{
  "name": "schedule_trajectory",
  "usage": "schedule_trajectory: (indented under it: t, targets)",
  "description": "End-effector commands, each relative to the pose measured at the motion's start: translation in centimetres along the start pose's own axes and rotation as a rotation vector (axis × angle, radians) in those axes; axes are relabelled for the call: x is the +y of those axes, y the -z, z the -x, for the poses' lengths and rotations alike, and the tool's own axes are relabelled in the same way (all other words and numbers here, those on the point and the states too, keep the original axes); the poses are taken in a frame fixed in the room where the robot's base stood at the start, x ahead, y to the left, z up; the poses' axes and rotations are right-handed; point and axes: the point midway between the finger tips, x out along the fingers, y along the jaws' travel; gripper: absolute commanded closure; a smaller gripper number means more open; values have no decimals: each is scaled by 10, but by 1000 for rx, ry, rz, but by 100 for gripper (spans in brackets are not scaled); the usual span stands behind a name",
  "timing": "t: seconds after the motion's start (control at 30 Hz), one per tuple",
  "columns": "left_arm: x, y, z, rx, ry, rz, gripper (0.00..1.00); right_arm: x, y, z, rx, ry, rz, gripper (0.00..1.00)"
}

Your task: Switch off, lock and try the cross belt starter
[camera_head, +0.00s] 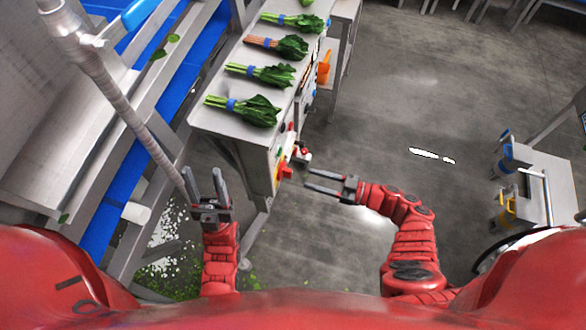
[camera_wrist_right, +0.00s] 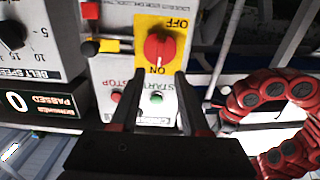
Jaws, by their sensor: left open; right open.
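The starter panel (camera_wrist_right: 120,75) fills the middle of the right wrist view, upside down. It carries a red rotary switch (camera_wrist_right: 158,47) on a yellow plate marked OFF and ON; its handle lies along the OFF–ON line, near ON. The switch also shows in the head view (camera_head: 284,171). Below the plate are a red STOP button (camera_wrist_right: 116,97) and a green START button (camera_wrist_right: 157,97). My right gripper (camera_head: 307,179) is open and empty, pointing at the panel, a short way off the switch. My left gripper (camera_head: 201,170) is open and empty, left of the bench end.
A steel bench (camera_head: 215,122) holds several bunches of greens with blue bands. A blue conveyor (camera_head: 130,175) runs at left, with a grey pole (camera_head: 125,105) near my left gripper. A small cart (camera_head: 545,185) stands right. The middle floor is clear.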

Motion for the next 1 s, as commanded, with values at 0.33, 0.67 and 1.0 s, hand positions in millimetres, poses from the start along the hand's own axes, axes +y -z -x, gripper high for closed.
schedule_trajectory:
  t: [0.33,0.67,1.0]
  targets:
    - [0,2,-10,0,0,0,50,2,2,-61,1,-3,3,54]
    - [-1,2,-11,0,0,0,50,1,0,-70,-1,-2,2,54]
    - [-1,2,-11,0,0,0,50,1,0,-70,-1,-2,2,100]
